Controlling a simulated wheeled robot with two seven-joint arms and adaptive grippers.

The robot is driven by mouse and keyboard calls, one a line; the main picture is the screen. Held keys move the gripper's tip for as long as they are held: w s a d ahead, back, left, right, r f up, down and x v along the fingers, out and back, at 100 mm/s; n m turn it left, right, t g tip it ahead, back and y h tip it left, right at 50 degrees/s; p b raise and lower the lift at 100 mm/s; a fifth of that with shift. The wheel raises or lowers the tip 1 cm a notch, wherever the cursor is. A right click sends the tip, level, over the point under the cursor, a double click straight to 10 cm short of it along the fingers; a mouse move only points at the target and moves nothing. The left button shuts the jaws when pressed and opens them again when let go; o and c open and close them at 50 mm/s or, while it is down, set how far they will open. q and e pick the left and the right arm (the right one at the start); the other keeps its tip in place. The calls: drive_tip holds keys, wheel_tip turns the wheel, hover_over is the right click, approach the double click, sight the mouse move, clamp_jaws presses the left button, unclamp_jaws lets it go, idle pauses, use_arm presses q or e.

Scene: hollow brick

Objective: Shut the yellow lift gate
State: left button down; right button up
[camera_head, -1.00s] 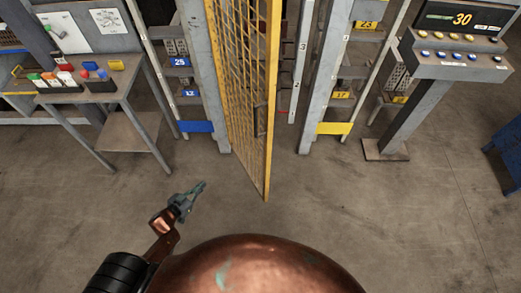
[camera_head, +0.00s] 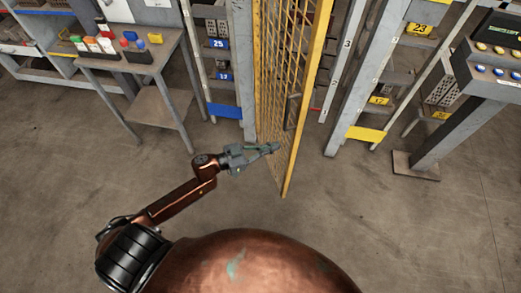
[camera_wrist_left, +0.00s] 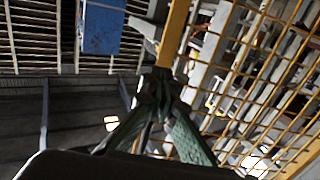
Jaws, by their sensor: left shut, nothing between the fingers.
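The yellow lift gate (camera_head: 303,105) is a mesh panel in a yellow frame. It stands open, swung out toward me from the grey left post (camera_head: 243,65). A dark handle (camera_head: 291,110) shows near its free edge. My left gripper (camera_head: 275,147) is shut and empty, with its tips at the lower part of the mesh on the gate's left side. I cannot tell whether they touch it. In the left wrist view the shut fingers (camera_wrist_left: 160,85) point at a yellow frame bar (camera_wrist_left: 174,35), with mesh to the right. My right gripper is not in view.
A grey table (camera_head: 135,60) with small coloured items stands at the left. The right post (camera_head: 345,90) and a control console (camera_head: 490,75) on a stand are at the right. The concrete floor in front of the gate is clear.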

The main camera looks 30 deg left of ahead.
sight(293, 141)
use_arm(q)
drive_tip(key=shift+b+x, duration=0.35)
drive_tip(key=shift+x, duration=2.2)
